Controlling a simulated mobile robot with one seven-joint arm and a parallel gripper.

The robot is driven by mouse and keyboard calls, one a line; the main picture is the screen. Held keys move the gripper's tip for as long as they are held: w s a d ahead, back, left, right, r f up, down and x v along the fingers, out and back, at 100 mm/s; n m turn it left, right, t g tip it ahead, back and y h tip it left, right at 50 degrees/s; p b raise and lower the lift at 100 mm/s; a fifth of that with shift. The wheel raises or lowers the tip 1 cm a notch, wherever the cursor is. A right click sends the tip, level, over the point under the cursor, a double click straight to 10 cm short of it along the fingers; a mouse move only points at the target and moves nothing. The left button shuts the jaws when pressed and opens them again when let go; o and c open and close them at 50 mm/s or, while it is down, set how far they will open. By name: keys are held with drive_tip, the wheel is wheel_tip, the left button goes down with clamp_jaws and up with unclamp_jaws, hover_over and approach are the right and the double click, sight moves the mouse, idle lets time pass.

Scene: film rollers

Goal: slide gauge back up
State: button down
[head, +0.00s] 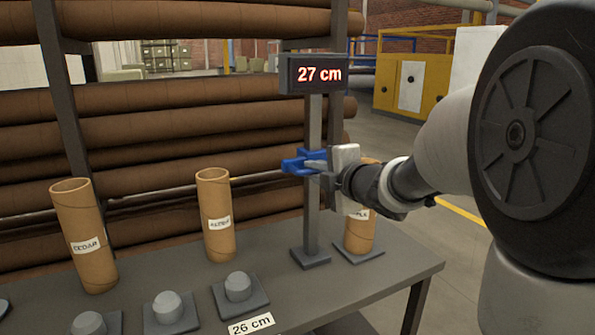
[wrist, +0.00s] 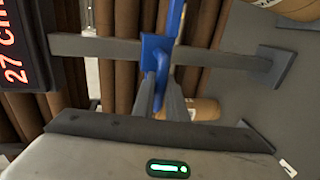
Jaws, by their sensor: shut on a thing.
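The gauge is a grey upright post (head: 313,225) on a square foot, with a display (head: 315,74) on top that reads "27 cm". A blue slider (head: 303,163) sits on the post, a little above its middle. My gripper (head: 318,163) comes from the right and is shut on the blue slider. In the wrist view the blue slider (wrist: 155,52) lies between the fingers (wrist: 162,95), with the post (wrist: 215,52) running across behind it and the display (wrist: 20,60) at the left. The part of the slider inside the jaws is partly hidden.
Cardboard tubes labelled "CEDAR" (head: 85,235) and "ASPEN" (head: 215,212) stand left of the gauge. Another tube (head: 360,235) stands just right of the post, partly behind my arm. Several grey pegged bases and a "26 cm" card (head: 251,324) are along the table's (head: 385,280) front. Long brown rolls fill the rack behind.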

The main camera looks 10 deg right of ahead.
wheel_tip(320, 180, up, 10)
drive_tip(key=p, duration=0.7)
drive_tip(key=shift+p, duration=0.35)
drive_tip(key=c, duration=1.8)
unclamp_jaws()
drive_tip(key=shift+o, duration=0.2)
drive_tip(key=shift+f, duration=0.15)
drive_tip(key=p+v, duration=0.3)
drive_tip(key=v, duration=1.4)
drive_tip(key=shift+s, duration=0.2)
drive_tip(key=shift+d, duration=0.1)
